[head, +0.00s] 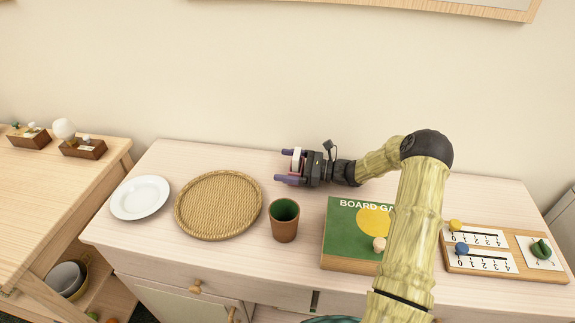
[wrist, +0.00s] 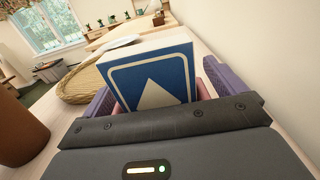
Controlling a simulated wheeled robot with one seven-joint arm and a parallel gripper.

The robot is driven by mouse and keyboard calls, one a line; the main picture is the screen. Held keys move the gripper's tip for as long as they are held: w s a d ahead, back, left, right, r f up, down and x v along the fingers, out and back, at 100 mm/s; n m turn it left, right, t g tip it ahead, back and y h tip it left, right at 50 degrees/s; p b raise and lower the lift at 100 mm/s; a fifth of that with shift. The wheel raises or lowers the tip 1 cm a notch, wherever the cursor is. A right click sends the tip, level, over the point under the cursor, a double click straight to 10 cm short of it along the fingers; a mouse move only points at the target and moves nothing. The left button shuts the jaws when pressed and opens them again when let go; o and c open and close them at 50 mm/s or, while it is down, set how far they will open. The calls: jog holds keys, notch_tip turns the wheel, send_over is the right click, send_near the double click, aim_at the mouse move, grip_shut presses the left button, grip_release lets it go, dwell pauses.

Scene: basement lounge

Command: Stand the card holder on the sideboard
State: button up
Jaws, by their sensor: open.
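The card holder (wrist: 152,82) shows in the wrist view as a blue card face with a white border and a pale triangle. It is between the two purple fingers of my gripper (wrist: 160,92), and its lower part is hidden by the gripper body. In the head view my gripper (head: 283,167) is open at the back of the sideboard (head: 165,232), near the wall, pointing left. The card holder (head: 297,159) shows there as a small pale edge between the fingers. Whether its base touches the sideboard top cannot be told.
A woven tray (head: 218,204), a white plate (head: 140,197) and a brown cup (head: 284,226) with a green inside stand left of and in front of my gripper. A green board game box (head: 341,235) and a wooden score board (head: 505,265) lie to the right. The wall is close behind.

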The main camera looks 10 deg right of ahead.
jog(key=shift+r, duration=0.2)
jog(key=v, duration=1.2)
jog(key=shift+r, duration=0.2)
